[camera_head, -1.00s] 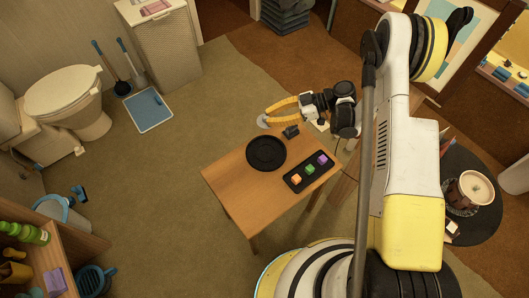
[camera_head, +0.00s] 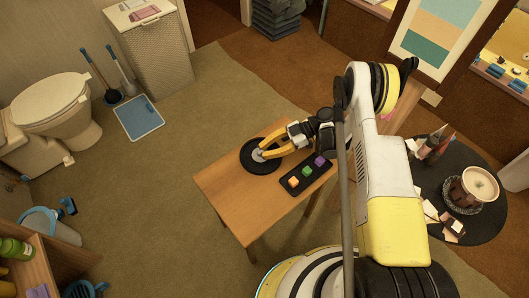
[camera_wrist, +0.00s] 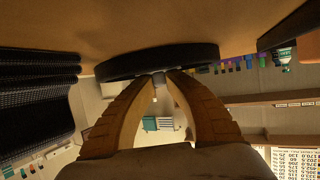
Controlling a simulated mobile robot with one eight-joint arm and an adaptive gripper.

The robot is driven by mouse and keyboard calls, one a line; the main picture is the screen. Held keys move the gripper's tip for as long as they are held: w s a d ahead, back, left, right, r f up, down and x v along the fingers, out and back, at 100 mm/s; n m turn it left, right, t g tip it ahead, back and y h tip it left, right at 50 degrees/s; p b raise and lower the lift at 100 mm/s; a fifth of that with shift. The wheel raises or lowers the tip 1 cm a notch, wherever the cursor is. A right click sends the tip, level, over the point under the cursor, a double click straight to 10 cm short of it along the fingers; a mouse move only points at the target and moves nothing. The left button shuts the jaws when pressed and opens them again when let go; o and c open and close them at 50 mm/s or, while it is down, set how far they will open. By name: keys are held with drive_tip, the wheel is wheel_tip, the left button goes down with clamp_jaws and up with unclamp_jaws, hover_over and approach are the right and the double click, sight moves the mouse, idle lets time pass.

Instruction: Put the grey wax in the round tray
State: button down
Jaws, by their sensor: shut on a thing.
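The round tray (camera_head: 262,170) is a flat black disc at the far left end of the small wooden table. My gripper (camera_head: 259,154) has its yellow fingers over this tray. The fingers are shut on the grey wax (camera_head: 257,157), a small pale grey piece mostly hidden at the fingertips. In the wrist view the fingertips (camera_wrist: 164,76) meet around a small grey bit of the wax (camera_wrist: 159,78). The tray's dark rim (camera_wrist: 200,54) shows right at the tips there. I cannot tell whether the wax touches the tray.
A black rectangular tray (camera_head: 292,192) with orange, green and purple pieces lies to the right of the round tray. The near left part of the wooden table (camera_head: 235,200) is bare. A round black table (camera_head: 483,225) with a brown pot (camera_head: 470,190) stands at the right.

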drive_tip(key=c, duration=1.4)
unclamp_jaws()
drive_tip(key=shift+r, duration=0.15)
drive_tip(key=p+v, duration=0.2)
drive_tip(key=v, duration=0.5)
drive_tip(key=shift+w+d+r, duration=0.15)
drive_tip(key=shift+d+r, duration=0.05)
wheel_tip(320, 180, up, 24)
drive_tip(key=w+m+t+h, duration=0.2)
drive_tip(key=m+t+h, duration=0.3)
drive_tip(key=m, duration=0.5)
drive_tip(key=s+d+r+m+t+h, duration=0.1)
drive_tip(key=s+d+r+m+h, duration=0.1)
drive_tip(key=s, duration=0.5)
drive_tip(key=s+d+r+m+t+h, duration=0.2)
drive_tip(key=s+r+m+h, duration=0.1)
drive_tip(key=s+r+m, duration=0.2)
drive_tip(key=s+d+r+m+t+h, duration=0.1)
drive_tip(key=s+d+r+m+h, duration=0.2)
drive_tip(key=s, duration=0.6)
drive_tip(key=shift+s+r+t, duration=0.2)
drive_tip(key=shift+r, duration=0.3)
drive_tip(key=shift+s+r+t, duration=0.15)
drive_tip(key=shift+r+t, duration=0.05)
drive_tip(key=shift+r, duration=0.25)
